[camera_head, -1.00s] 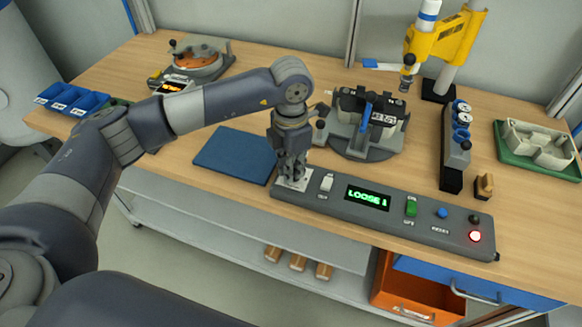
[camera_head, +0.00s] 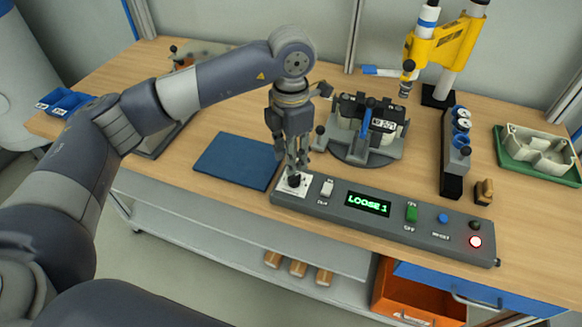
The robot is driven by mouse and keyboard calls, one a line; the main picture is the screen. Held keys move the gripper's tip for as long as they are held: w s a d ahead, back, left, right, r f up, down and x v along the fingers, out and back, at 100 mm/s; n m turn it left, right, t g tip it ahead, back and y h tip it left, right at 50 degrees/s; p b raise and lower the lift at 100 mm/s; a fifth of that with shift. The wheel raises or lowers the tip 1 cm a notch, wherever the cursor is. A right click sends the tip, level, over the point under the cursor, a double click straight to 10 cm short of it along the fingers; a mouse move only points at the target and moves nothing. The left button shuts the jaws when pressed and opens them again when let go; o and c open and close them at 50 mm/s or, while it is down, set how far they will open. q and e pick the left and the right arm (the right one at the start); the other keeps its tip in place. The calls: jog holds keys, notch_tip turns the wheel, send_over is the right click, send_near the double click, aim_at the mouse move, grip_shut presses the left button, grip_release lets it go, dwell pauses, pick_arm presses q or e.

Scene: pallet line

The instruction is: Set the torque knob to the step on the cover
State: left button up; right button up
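The grey control panel (camera_head: 345,210) lies along the front of the bench. The black torque knob (camera_head: 294,180) stands on a white dial plate (camera_head: 283,187) at its left end. My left gripper (camera_head: 296,168) points down just above the knob, with its fingers apart and nothing between them that I can see. The panel display (camera_head: 368,204) reads "LOOSE 1" in green. A black cover or housing (camera_head: 350,122) with a blue lever and white labels sits in a round grey fixture behind the panel; its labels are too small to read. My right gripper is not in view.
A blue mat (camera_head: 236,160) lies left of the panel. The panel also has a white switch (camera_head: 327,188), a green switch (camera_head: 412,213), a blue button and a lit red lamp (camera_head: 475,241). A yellow press tool (camera_head: 445,45) stands behind. An orange bin (camera_head: 400,290) is below the bench.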

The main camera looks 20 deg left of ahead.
aim_at(291, 178)
pick_arm(q)
notch_tip(291, 178, up, 6)
jog(key=shift+f, duration=0.15)
jog(key=shift+s+f, duration=0.1)
dwell(0.5)
